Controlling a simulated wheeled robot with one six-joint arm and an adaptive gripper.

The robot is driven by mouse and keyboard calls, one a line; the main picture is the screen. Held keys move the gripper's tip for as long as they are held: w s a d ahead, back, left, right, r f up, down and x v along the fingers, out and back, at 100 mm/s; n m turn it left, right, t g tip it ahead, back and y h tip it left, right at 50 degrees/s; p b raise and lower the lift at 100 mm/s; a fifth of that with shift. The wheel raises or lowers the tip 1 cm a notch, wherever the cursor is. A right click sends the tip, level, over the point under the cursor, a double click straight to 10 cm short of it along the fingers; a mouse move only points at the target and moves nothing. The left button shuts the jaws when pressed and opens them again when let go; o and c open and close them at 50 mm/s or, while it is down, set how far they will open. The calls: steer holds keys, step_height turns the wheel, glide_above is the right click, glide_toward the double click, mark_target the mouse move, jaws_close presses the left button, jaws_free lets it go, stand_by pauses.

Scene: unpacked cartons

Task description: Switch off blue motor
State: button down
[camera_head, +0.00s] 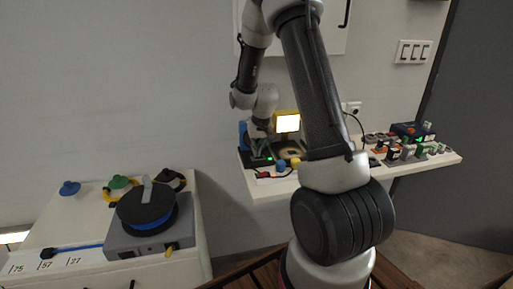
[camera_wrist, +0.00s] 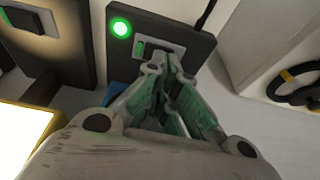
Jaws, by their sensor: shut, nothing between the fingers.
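A blue part (camera_head: 243,134), probably the blue motor, stands at the left end of the wall shelf, partly hidden by my arm. In the wrist view a sliver of blue (camera_wrist: 118,94) shows behind my gripper. A dark control plate (camera_wrist: 190,42) carries a round lamp (camera_wrist: 120,27) lit green and a switch (camera_wrist: 143,47) with a green part in a light frame. My gripper (camera_wrist: 166,62) is shut and empty, its fingertips at the right side of the switch and hiding part of it. I cannot tell whether they touch it. The gripper (camera_head: 258,132) also shows in the head view.
A yellow-framed lit screen (camera_head: 287,123) stands right of my gripper. Several small devices (camera_head: 400,150) crowd the shelf's right end. A low white cabinet (camera_head: 195,225) at left holds a black reel (camera_head: 147,203) on a grey box. Bare wall lies between cabinet and shelf.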

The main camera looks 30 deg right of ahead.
steer(key=shift+a+f, duration=0.2)
steer(key=shift+f, duration=0.15)
steer(key=shift+d, duration=0.1)
steer(key=shift+s+d, duration=0.25)
steer(key=shift+d, duration=0.45)
steer(key=shift+r, duration=0.15)
steer(key=shift+w+r, duration=0.1)
steer(key=shift+r, duration=0.2)
steer(key=v, duration=1.3)
steer(key=shift+w+d+r, duration=0.2)
steer(key=shift+w+r, duration=0.05)
steer(key=shift+w, duration=0.05)
